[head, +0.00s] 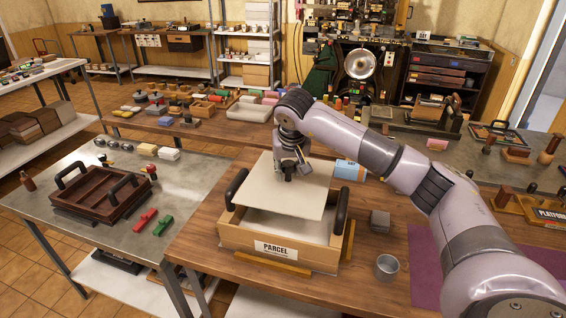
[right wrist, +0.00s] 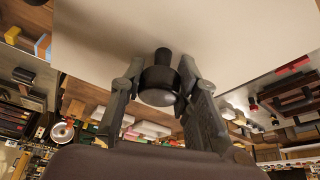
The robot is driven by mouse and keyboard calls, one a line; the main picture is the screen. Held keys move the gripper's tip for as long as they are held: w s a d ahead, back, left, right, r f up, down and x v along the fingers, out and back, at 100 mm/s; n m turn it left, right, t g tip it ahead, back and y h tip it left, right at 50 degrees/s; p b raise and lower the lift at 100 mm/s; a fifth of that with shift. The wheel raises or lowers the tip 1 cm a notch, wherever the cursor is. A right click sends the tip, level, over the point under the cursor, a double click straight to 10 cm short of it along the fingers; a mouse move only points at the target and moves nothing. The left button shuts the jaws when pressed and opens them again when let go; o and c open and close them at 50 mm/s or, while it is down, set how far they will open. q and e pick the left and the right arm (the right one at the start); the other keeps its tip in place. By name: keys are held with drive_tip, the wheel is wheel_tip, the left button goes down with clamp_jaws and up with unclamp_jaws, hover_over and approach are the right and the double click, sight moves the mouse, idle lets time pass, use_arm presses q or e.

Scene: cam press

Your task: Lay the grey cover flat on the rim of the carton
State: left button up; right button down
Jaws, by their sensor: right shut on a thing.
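The grey cover (head: 268,196) is a thin pale plate hanging over the open carton (head: 232,239), which has a PARCEL label and black side handles. My right gripper (head: 290,172) is shut on the black knob (right wrist: 159,86) in the middle of the cover. In the right wrist view the two fingers of the right gripper (right wrist: 160,66) stand either side of that knob, with the cover (right wrist: 110,28) beyond. The cover looks raised above the rim, its near edge showing the carton's pale inside below. My left gripper is not in view.
A grey block (head: 380,221) and a metal cup (head: 387,267) stand right of the carton on the wooden table (head: 330,292). A brown tray (head: 98,193) is on the left metal table.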

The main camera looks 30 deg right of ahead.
sight(289, 184)
drive_tip(key=shift+s+f, duration=0.1)
drive_tip(key=shift+f, duration=0.05)
drive_tip(key=shift+s+f+b, duration=0.15)
drive_tip(key=shift+f+b, duration=0.05)
drive_tip(key=shift+b, duration=0.15)
drive_tip(key=shift+a+f, duration=0.1)
drive_tip(key=shift+f, duration=0.25)
wheel_tip(289, 184, down, 3)
drive_tip(key=b, duration=0.3)
drive_tip(key=shift+f, duration=0.5)
drive_tip(key=shift+f+b, duration=0.35)
drive_tip(key=shift+f, duration=0.05)
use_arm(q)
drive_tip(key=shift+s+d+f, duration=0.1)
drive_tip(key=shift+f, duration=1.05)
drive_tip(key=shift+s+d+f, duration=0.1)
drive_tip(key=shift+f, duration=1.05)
use_arm(e)
drive_tip(key=shift+f, duration=0.2)
